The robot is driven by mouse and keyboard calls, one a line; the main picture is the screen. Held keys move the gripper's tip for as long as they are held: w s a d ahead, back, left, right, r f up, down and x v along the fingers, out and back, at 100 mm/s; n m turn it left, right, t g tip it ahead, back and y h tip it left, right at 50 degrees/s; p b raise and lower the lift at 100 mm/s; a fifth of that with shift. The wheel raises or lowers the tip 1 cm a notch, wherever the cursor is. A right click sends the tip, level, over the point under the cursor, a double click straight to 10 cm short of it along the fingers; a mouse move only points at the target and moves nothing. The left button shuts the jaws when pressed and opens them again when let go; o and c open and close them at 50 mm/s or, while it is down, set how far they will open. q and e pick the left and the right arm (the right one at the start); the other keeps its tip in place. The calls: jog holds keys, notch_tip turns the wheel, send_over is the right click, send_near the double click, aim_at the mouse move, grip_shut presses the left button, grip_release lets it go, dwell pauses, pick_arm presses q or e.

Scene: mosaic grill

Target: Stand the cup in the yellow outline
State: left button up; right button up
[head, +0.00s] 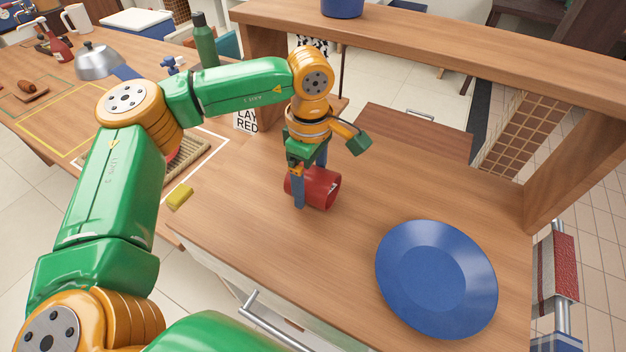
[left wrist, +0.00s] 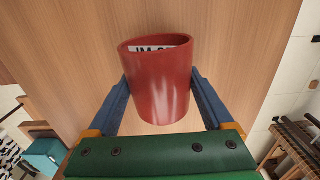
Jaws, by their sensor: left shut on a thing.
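The red cup (head: 321,189) lies on its side on the wooden counter, its open end facing right in the head view. My left gripper (head: 312,195) points down and is shut on the cup, one finger on each side. In the left wrist view the cup (left wrist: 160,85) sits between the two blue fingers (left wrist: 162,100), with some lettering visible at its mouth. A yellow outline (head: 45,140) is on the lower table at the far left of the head view, partly hidden by my left arm. My right gripper is not in view.
A blue plate (head: 400,300) lies on the counter at right. A yellow sponge (head: 180,196) is near the counter's left edge. A green bottle (head: 204,45), a metal kettle (head: 97,64) and a cutting board with food stand at back left. A raised shelf (head: 450,55) runs behind.

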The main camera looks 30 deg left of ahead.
pick_arm(q)
jog(key=shift+f, duration=0.4)
jog(key=o, duration=1.3)
jog(key=shift+r, duration=0.1)
